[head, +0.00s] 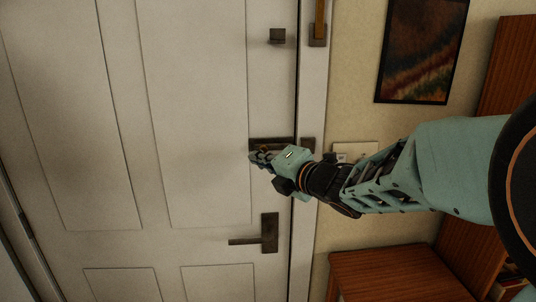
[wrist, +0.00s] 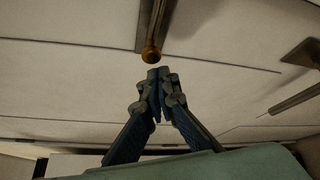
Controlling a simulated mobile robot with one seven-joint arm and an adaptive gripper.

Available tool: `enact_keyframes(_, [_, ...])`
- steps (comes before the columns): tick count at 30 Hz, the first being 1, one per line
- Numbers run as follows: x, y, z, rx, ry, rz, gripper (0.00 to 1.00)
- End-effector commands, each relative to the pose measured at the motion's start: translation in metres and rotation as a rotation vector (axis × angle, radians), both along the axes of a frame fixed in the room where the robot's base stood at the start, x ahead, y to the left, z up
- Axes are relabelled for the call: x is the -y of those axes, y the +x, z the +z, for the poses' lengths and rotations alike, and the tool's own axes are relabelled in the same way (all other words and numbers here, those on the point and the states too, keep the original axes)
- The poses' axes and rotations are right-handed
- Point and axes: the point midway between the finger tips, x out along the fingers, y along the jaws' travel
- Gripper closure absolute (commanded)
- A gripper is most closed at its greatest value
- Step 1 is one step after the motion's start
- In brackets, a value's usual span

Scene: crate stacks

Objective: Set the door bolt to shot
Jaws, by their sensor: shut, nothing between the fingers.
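The door bolt (head: 283,142) is a dark metal plate on the white door, near its right edge. A matching dark keeper (head: 308,143) sits beside it on the frame. In the wrist view the bolt's dark body (wrist: 148,22) comes down from the top edge and a round amber knob (wrist: 151,55) stands out at its near end. My gripper (head: 254,157) is over the left part of the bolt and hides some of it. In the wrist view its fingertips (wrist: 159,73) are shut and empty, just below the knob. I cannot tell whether they touch it, or how far the bolt reaches.
A dark lever handle (head: 269,234) is on the door below the bolt; it also shows in the wrist view (wrist: 296,98). A light switch plate (head: 352,149), a picture (head: 422,48) and a wooden cabinet (head: 385,270) are to the right.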

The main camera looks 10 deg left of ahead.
Motion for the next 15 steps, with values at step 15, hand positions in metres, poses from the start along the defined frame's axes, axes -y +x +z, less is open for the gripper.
enact_keyframes(15, [0.0047, -0.0034, 0.0043, 0.001, -0.001, 0.005, 1.0])
